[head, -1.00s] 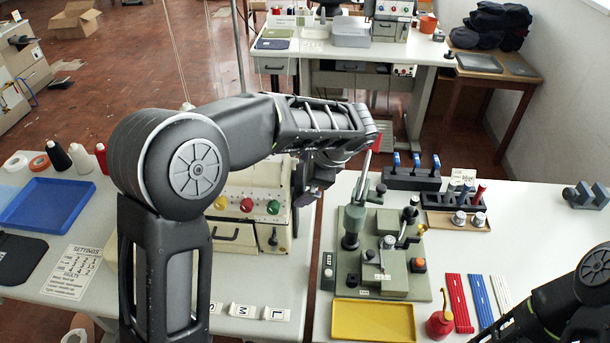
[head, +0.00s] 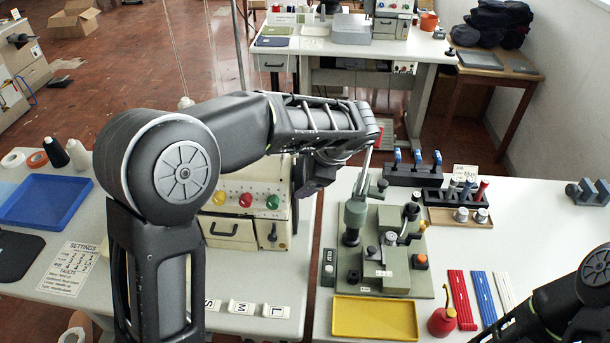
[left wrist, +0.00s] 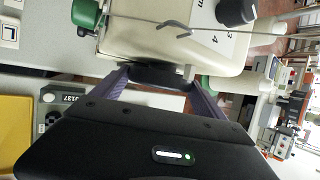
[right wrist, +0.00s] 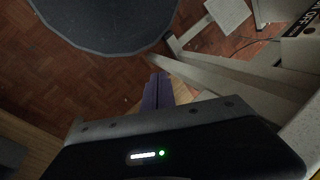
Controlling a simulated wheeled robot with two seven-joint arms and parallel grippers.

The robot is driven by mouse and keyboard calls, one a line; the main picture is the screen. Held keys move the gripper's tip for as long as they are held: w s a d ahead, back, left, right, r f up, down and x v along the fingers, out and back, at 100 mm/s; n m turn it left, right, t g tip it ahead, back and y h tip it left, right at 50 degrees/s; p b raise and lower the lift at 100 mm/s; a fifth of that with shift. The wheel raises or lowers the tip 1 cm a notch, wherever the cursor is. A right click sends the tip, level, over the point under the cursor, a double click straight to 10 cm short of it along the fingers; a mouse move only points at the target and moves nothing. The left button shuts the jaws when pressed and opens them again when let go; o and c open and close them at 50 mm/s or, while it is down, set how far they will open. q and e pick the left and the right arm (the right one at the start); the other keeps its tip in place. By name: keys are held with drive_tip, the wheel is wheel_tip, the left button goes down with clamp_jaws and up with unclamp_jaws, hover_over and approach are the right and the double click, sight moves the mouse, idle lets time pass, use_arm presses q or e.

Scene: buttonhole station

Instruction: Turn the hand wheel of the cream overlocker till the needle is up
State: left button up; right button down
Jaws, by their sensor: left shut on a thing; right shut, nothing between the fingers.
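The cream overlocker (head: 236,228) stands on the left table, its front showing red, yellow and green knobs; my left arm hides much of its top. In the left wrist view its cream body (left wrist: 135,40) lies just ahead of my left gripper (left wrist: 160,88). The purple fingers are spread around the dark hand wheel (left wrist: 160,74) on the machine's side and shut on it. I cannot see the needle. My right gripper (right wrist: 158,92) is shut and empty, its purple fingers together above the floor.
Right of the overlocker, across a gap, a grey-green buttonhole fixture (head: 383,255) stands near my left forearm. A yellow tray (head: 375,318) and a red oil can (head: 441,320) lie in front. A blue tray (head: 45,203) is far left. A dark round seat (right wrist: 105,20) is near my right gripper.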

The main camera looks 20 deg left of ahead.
use_arm(q)
drive_tip(key=shift+s+d+f+n+t+y+b, duration=0.15)
drive_tip(key=shift+t+b, duration=0.3)
drive_tip(key=shift+b, duration=1.1)
drive_tip(key=shift+a+f+n+t+y+b, duration=0.15)
drive_tip(key=shift+t+b, duration=0.35)
drive_tip(key=shift+b, duration=1)
drive_tip(key=shift+s+d+f+t+y+b, duration=0.15)
drive_tip(key=shift+t+b, duration=0.3)
drive_tip(key=shift+b, duration=1.1)
drive_tip(key=shift+r, duration=0.35)
drive_tip(key=shift+w, duration=0.1)
drive_tip(key=o, duration=1.3)
drive_tip(key=v, duration=0.7)
drive_tip(key=shift+s+d+r, duration=0.15)
drive_tip(key=shift+s+d, duration=0.05)
drive_tip(key=shift+s, duration=0.1)
